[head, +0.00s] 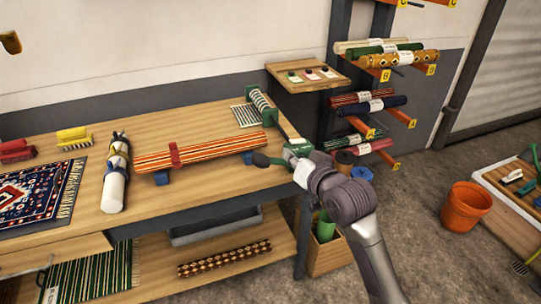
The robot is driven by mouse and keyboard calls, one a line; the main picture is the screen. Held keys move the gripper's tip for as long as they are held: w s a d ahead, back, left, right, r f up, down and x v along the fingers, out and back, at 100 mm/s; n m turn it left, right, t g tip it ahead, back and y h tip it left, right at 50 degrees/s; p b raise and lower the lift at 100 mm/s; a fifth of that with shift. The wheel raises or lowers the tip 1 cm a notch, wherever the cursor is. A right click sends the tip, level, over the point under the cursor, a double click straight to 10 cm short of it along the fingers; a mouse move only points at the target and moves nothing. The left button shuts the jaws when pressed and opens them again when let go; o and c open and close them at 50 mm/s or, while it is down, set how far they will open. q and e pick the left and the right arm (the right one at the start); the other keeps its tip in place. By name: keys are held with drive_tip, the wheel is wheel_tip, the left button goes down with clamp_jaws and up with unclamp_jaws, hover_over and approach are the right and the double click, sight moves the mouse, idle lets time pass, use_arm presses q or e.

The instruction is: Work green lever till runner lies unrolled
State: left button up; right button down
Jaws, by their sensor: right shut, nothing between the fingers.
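A runner roll (260,102) sits between green end brackets near the back right of the workbench. A short black-and-white striped length (243,116) lies flat to its left. My right gripper (291,153) is at the bench's right edge, in front of the roll. It is shut and empty. A green block (298,146) shows at its fingers, and a thin green bar with a dark oval end (262,160), which looks like the lever, reaches left from there. The gripper hides part of this, so I cannot tell whether they touch. My left gripper is out of view.
A striped roll (205,152) rests on blue supports, beside a white tied roll (115,185) and a patterned rug (40,190). A rack (352,75) of rolls stands behind my right arm. An orange bucket (466,207) stands on the floor at right.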

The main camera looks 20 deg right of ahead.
drive_tip(key=p, duration=0.1)
hover_over(267, 162)
drive_tip(key=d, duration=0.2)
drive_tip(key=f, duration=0.3)
drive_tip(key=a+f+p, duration=0.1)
drive_tip(key=f, duration=0.1)
drive_tip(key=shift+w+a, duration=0.1)
drive_tip(key=shift+a, duration=0.05)
drive_tip(key=shift+a+f, duration=0.25)
drive_tip(key=shift+f, duration=0.2)
drive_tip(key=shift+f, duration=0.1)
